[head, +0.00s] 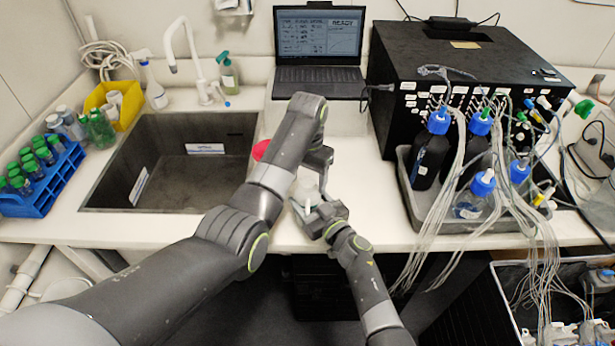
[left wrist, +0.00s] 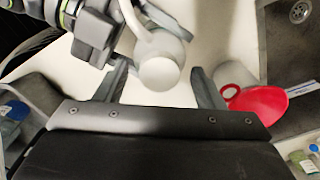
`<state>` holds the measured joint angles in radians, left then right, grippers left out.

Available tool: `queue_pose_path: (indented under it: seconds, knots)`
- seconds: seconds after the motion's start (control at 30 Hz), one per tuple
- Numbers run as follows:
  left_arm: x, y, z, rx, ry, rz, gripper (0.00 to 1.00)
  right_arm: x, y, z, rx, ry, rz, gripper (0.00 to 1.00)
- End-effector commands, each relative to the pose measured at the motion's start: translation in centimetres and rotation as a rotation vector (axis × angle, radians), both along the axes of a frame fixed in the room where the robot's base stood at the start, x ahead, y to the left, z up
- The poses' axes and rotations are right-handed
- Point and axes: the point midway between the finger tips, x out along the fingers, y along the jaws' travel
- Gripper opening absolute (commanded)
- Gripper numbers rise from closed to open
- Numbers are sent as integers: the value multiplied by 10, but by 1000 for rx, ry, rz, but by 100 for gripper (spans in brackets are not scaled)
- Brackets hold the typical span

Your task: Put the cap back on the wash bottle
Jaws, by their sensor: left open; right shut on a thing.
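A pale, translucent rounded thing with a round grey face and a thin tube, seemingly the wash bottle (left wrist: 160,72), is held by my right gripper (head: 326,213). That gripper also shows in the left wrist view (left wrist: 112,50). In the head view the pale thing (head: 305,188) is partly hidden by my arms. My left gripper (left wrist: 163,88) is open, its two fingers either side of the pale thing in the picture, apparently not touching it; it also shows in the head view (head: 318,168). I cannot clearly tell the cap.
A red funnel-shaped thing (left wrist: 262,106) lies beside a white cylinder near the sink (head: 185,165). A laptop (head: 318,75) is behind. A black instrument (head: 455,80) and a grey tray of tubed bottles (head: 425,205) are right. A blue tube rack (head: 50,190) is left.

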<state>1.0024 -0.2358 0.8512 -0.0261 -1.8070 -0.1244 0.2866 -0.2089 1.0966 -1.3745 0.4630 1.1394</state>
Motion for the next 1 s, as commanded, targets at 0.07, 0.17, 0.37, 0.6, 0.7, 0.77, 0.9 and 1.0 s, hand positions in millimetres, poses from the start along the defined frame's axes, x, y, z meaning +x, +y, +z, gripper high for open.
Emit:
queue_pose_path:
  seconds: [0.07,0.17,0.37,0.6,0.7,0.77,0.9,1.0]
  knots:
    - [0,0,3,0,-1,0,63,0,0,-1,-1,1,0,0]
    - [1,0,14,-1,-4,0,63,0,0,-1,-1,1,0,0]
    - [1,0,49,-1,-4,0,63,0,0,-1,-1,1,0,0]
    - [0,0,73,0,-1,0,63,0,0,-1,-1,1,0,0]
    - [0,0,75,0,0,0,63,0,0,-1,-1,1,0,0]
    - [0,0,75,0,0,0,63,0,0,-1,-1,1,0,0]
    - [0,0,75,0,0,0,63,0,0,-1,-1,1,0,0]
    - [0,0,75,0,0,0,63,0,0,-1,-1,1,0,73]
